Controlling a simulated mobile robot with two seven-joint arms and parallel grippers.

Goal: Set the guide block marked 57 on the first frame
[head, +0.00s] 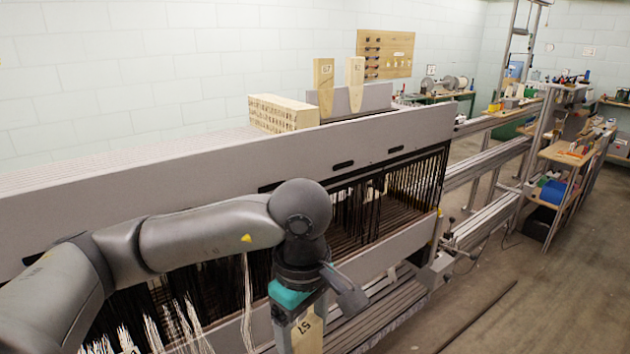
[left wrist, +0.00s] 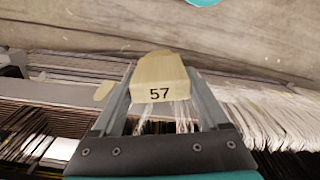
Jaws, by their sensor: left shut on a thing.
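The pale wooden guide block marked 57 (left wrist: 160,76) is between the two fingers of my left gripper (left wrist: 162,92) in the left wrist view, its number facing the camera. In the head view my left gripper (head: 297,312) points down at the bottom centre, shut on the same block (head: 308,335), in front of the loom's frames. The block's lower end is cut off by the picture edge. The frames show as long grey beams (head: 230,153) with dark hanging wires; I cannot tell which one is the first. My right gripper is not in view.
Two upright wooden blocks (head: 323,98) (head: 355,92) stand behind the top beam, their marks too small to read surely. A pale slotted wooden box (head: 283,113) is beside them. White threads (head: 180,325) hang below my left arm. Open floor (head: 545,290) lies at the right.

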